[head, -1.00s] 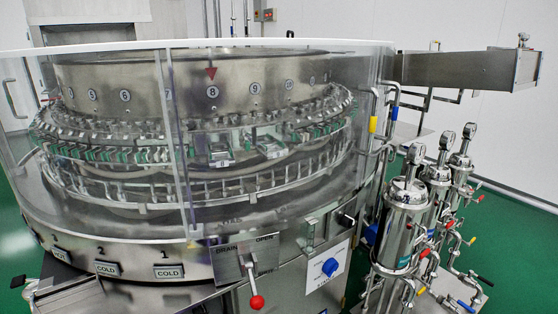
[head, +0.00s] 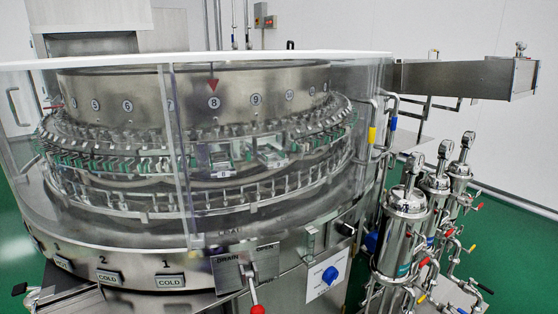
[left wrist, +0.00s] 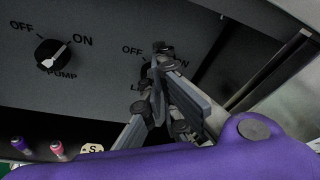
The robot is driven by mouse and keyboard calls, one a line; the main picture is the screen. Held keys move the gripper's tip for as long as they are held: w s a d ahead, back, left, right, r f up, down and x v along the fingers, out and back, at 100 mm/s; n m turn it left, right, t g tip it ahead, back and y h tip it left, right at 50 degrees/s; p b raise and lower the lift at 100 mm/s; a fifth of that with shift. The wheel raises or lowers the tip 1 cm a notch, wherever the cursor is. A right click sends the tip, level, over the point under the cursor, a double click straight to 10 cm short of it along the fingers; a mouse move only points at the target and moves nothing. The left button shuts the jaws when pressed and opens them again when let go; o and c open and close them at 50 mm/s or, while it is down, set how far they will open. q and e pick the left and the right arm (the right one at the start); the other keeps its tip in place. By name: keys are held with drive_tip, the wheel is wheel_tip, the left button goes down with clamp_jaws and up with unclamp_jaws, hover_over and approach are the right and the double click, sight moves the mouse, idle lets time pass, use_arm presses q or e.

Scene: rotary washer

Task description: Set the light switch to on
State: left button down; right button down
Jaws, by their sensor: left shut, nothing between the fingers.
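Neither gripper shows in the head view.
The round washer (head: 130,235) with its clear guard fills the head view. A red-tipped drain lever (head: 257,309) and a blue knob (head: 330,275) are on its front. Steel filter housings (head: 403,235) with gauges stand at right. Purple and pink buttons (left wrist: 57,149) show below the panel.

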use_arm(q)
drive_tip(key=s+d, duration=0.2)
drive_tip(key=s, duration=0.1)
drive_tip(key=shift+s+d+p, duration=0.15)
drive_tip(key=shift+s+p, duration=0.05)
drive_tip(key=shift+p, duration=0.1)
drive_tip(key=w+a+m+g+y+b, duration=0.1)
drive_tip(key=w+a+m+b, duration=0.1)
drive_tip(key=w+a+m, duration=0.1)
drive_tip(key=shift+w+r+m+b, duration=0.15)
drive_tip(key=shift+w+m+b, duration=0.15)
drive_tip(key=shift+w+m, duration=0.7)
drive_tip(key=shift+w+a, duration=0.1)
idle(0.3)
